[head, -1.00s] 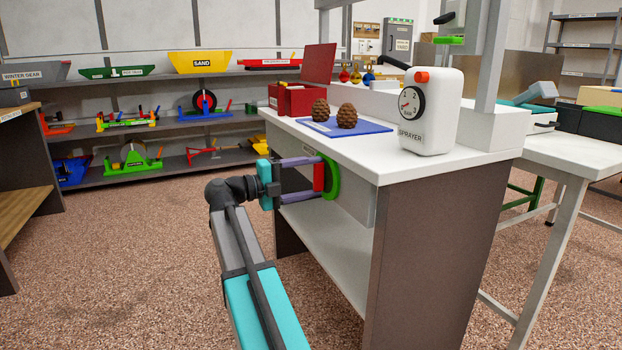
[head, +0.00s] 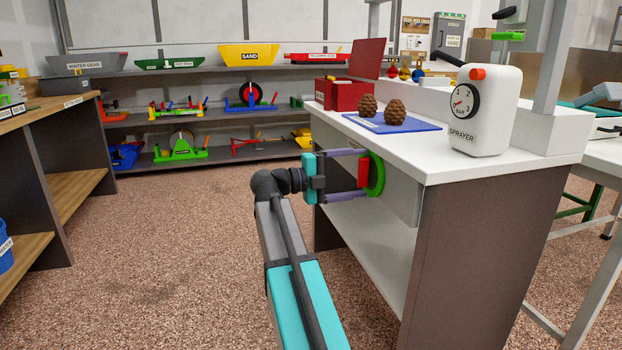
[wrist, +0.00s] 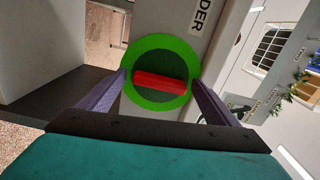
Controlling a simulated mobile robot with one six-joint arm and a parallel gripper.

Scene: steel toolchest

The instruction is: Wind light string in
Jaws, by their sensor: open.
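A green round wheel (head: 377,174) with a red bar (head: 364,174) across it is mounted on the grey front panel of the white-topped bench. In the wrist view the green wheel (wrist: 160,104) faces me, and its red bar (wrist: 160,83) lies nearly level, slightly tilted. My gripper (head: 361,175) is open, its purple fingers reaching to the wheel. In the wrist view my gripper (wrist: 160,80) has one finger on each side of the red bar, near the wheel's rim; contact cannot be told. A label ending in "DER" (wrist: 201,14) is beside the wheel. No string is clearly visible.
On the white bench top (head: 440,158) stand a sprayer (head: 487,110), a blue mat (head: 428,127) with two pine cones, and a red box (head: 355,95). A wooden-topped bench (head: 45,112) is at the left. Carpet between the benches is clear.

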